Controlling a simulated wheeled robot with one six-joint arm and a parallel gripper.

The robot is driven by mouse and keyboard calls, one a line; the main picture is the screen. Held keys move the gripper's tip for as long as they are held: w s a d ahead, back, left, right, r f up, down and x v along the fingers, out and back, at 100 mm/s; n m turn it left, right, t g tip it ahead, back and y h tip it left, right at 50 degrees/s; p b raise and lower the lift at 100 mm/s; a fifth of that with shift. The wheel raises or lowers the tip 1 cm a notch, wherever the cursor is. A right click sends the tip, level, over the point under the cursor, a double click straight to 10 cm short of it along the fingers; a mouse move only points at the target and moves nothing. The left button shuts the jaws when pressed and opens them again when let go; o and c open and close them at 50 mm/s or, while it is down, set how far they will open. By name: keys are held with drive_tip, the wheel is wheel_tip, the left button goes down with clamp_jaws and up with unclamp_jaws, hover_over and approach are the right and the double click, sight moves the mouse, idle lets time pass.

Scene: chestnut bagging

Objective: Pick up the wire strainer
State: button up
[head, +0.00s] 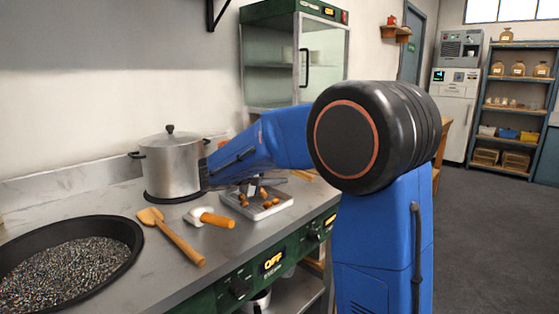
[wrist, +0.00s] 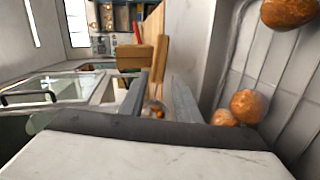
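I cannot clearly make out the wire strainer's mesh in either view. A light wooden handle (head: 302,174) lies beyond the tray in the head view, partly behind my arm. A wooden handle (wrist: 160,60) also shows past my fingertips in the wrist view; I cannot tell if it belongs to the strainer. My gripper (wrist: 158,82) is open, with a gap between its two grey fingers. Small brown and shiny bits show in that gap, too small to identify. In the head view my gripper is low by the metal tray (head: 284,196), mostly hidden by my arm.
The tray holds several chestnuts (wrist: 248,105). A lidded pot (head: 172,165) stands at the back left. A wooden spatula (head: 172,238), a white-headed tool with an orange handle (head: 212,218) and a black pan of dark grains (head: 72,262) occupy the counter's left.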

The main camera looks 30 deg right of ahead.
sight(295, 172)
drive_tip(key=x, duration=0.5)
drive_tip(key=shift+r, duration=0.1)
drive_tip(key=shift+c, duration=0.6)
clamp_jaws()
drive_tip(key=shift+r, duration=0.1)
